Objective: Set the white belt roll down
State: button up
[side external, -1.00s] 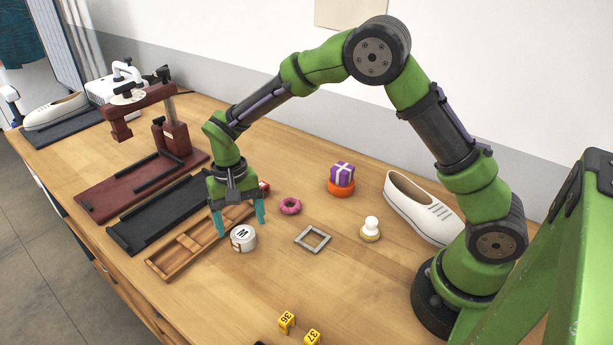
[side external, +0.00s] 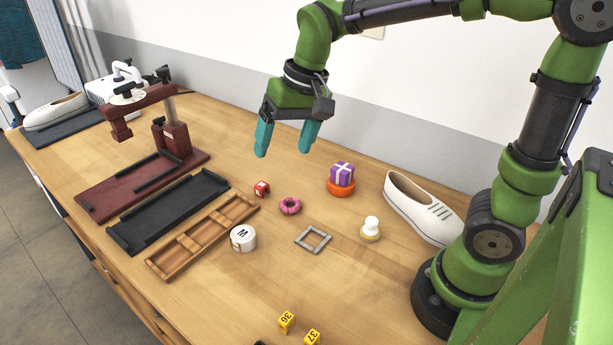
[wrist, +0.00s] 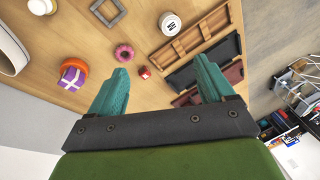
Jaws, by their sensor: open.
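The white belt roll (side external: 243,239), a short white cylinder with a dark "W" mark, rests on the table right beside the wooden divided tray (side external: 168,264). In the wrist view the roll (wrist: 170,23) is also seen beside the tray (wrist: 200,32); I cannot tell whether they touch. My gripper (side external: 283,150) is open and empty, raised well above the table, beyond the roll. In the wrist view its two teal fingers (wrist: 160,85) are spread wide with nothing between them.
Near the roll are a red cube (side external: 262,188), a pink ring (side external: 290,206) and a grey square frame (side external: 313,239). A purple gift box on an orange base (side external: 341,188), a white knob (side external: 371,229) and a white shoe (side external: 420,207) lie right. A black tray (side external: 165,213) and maroon press (side external: 120,187) stand left.

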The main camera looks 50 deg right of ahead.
jog(key=s+d+t, duration=0.3)
jog(key=s+t, duration=0.1)
jog(key=s, duration=0.7)
jog(key=shift+s+d+r+n, duration=0.25)
jog(key=shift+r+n, duration=0.05)
dwell(0.6)
